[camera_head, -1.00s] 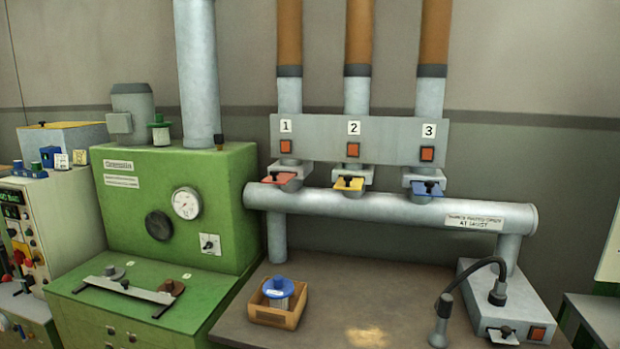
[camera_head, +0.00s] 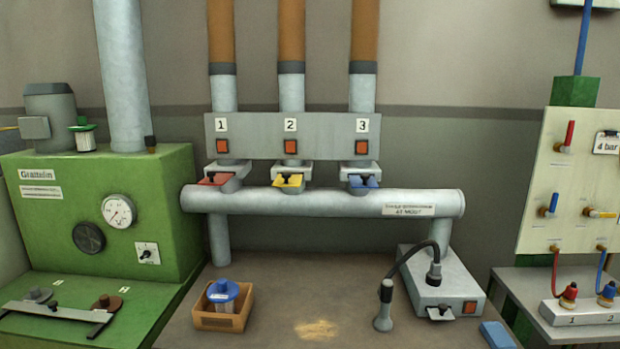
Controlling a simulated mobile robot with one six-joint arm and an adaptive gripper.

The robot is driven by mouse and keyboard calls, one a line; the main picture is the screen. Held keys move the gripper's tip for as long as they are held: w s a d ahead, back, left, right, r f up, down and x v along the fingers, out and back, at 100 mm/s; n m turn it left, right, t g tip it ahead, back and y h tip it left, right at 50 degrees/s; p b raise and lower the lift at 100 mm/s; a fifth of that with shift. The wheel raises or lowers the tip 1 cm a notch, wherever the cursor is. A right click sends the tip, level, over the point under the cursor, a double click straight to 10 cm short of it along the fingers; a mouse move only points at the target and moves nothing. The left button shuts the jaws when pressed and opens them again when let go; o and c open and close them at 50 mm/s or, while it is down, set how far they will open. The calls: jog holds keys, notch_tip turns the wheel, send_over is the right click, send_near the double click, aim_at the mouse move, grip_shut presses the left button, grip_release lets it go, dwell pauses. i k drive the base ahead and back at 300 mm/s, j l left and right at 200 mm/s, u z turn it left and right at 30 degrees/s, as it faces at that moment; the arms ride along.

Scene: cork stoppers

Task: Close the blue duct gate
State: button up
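The blue duct gate (camera_head: 364,182) is a flat blue plate with a small dark knob. It sits under duct 3, at the top of the horizontal grey manifold pipe (camera_head: 300,203). It sticks out toward me from its grey housing. The red gate (camera_head: 214,180) under duct 1 and the yellow gate (camera_head: 288,182) under duct 2 stick out in a similar way. My gripper is not in view.
A wooden box (camera_head: 222,318) with a blue-lidded jar stands on the bench (camera_head: 270,285). A grey device (camera_head: 440,285) with a bent hose is at the right. A green machine (camera_head: 100,215) stands left; a valve panel (camera_head: 580,190) stands right.

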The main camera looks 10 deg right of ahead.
aim_at(364, 180)
jog(key=i+l+z, duration=0.1)
jog(key=i+z, duration=0.25)
jog(key=i, duration=0.2)
jog(key=i+j+z, duration=0.1)
jog(key=i+z, duration=0.2)
jog(key=u, duration=0.15)
